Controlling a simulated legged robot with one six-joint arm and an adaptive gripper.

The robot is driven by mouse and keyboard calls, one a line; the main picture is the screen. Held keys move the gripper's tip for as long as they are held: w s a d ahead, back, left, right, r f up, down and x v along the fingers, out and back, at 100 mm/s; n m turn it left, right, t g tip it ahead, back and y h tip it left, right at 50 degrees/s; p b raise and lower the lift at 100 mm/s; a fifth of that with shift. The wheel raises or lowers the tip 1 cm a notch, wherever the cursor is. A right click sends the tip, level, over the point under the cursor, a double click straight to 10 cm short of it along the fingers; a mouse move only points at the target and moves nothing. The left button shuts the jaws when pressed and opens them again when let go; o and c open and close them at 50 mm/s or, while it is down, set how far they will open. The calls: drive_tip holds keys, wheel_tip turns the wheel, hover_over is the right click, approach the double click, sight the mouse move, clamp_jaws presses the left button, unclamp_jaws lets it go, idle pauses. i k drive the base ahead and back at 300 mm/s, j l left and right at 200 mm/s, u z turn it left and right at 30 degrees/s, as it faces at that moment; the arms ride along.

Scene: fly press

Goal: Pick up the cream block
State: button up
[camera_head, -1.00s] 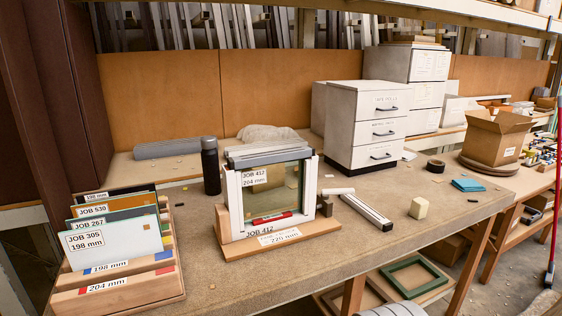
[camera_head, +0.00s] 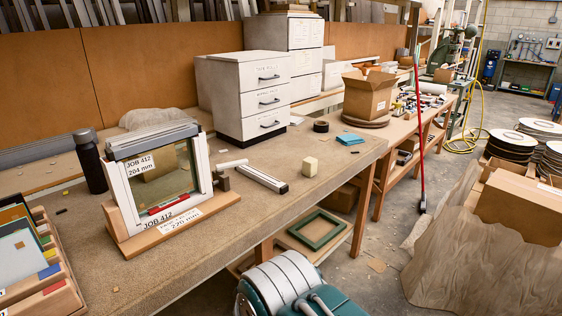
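The cream block (camera_head: 310,166) is a small cube-like piece standing on the workbench (camera_head: 330,195), near its front right part. It sits to the right of a white and dark bar-shaped profile (camera_head: 262,177), with a gap between them. Its front and top faces show fully, and nothing covers it. My gripper does not show in this view, so its state and its distance from the block cannot be seen.
A glazed frame sample (camera_head: 160,175) stands left of the block. White drawers (camera_head: 240,95) stand behind it. Blue cloths (camera_head: 350,139) and a black tape roll (camera_head: 321,126) lie beyond it. A teal machine with a ribbed grey drum (camera_head: 285,280) is below the bench front.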

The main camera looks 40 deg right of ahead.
sight(310, 164)
drive_tip(key=i+l, duration=0.2)
drive_tip(key=l, duration=0.25)
drive_tip(key=i+l, duration=0.15)
drive_tip(key=l, duration=0.25)
drive_tip(key=i+l, duration=0.2)
drive_tip(key=l, duration=0.25)
drive_tip(key=i+l, duration=0.2)
drive_tip(key=l, duration=0.2)
drive_tip(key=i+l+z, duration=0.1)
drive_tip(key=l, duration=0.35)
drive_tip(key=i+l, duration=0.25)
drive_tip(key=l, duration=0.15)
drive_tip(key=i+l, duration=0.2)
drive_tip(key=l, duration=0.25)
drive_tip(key=i+l, duration=0.2)
drive_tip(key=l, duration=0.2)
